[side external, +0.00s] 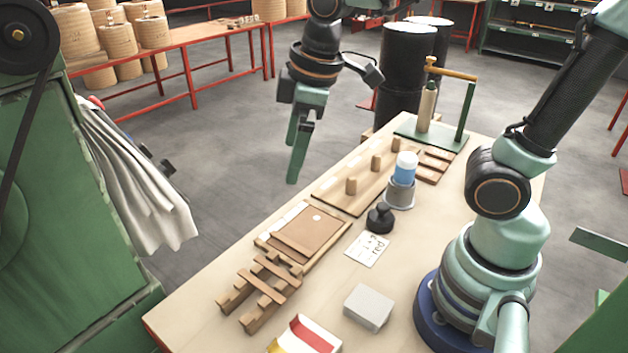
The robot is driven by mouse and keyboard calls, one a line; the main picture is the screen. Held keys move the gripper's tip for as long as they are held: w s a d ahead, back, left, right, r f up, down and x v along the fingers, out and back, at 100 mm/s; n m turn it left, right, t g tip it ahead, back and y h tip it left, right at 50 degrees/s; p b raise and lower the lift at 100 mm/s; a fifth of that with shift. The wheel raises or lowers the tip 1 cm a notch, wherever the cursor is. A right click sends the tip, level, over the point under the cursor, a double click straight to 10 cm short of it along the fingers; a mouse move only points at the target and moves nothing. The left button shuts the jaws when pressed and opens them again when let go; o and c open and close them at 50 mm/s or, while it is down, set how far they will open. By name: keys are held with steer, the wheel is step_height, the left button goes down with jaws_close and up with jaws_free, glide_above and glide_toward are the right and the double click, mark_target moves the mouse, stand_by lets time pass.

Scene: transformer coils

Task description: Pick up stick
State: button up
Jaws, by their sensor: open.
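Several wooden sticks (268,286) lie across a slotted wooden rack at the near left of the workbench. More short wooden strips (436,162) lie at the far right, by the green stand. I cannot tell which of these is the stick of the task. My gripper (294,163) has green fingers pointing down.
The workbench (205,290) also holds a wooden tray (303,232), a pegged board (340,197), a blue-and-white container (404,168), a black knob-topped item (379,218), a handwritten note (367,248), a grey box (368,306) and a green stand (466,115). Green machinery stands left.

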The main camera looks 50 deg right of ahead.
steer(key=s+d+m+t, duration=0.2)
steer(key=d+m, duration=0.4)
steer(key=m, duration=0.1)
steer(key=shift+s+d+r+h, duration=0.2)
steer(key=shift+d+r+h, duration=0.1)
steer(key=shift+d+r, duration=0.1)
steer(key=shift+s+d+m+t, duration=0.1)
steer(key=shift+d+m+t, duration=0.2)
steer(key=shift+m, duration=0.3)
steer(key=c, duration=0.7)
steer(key=shift+c, duration=0.2)
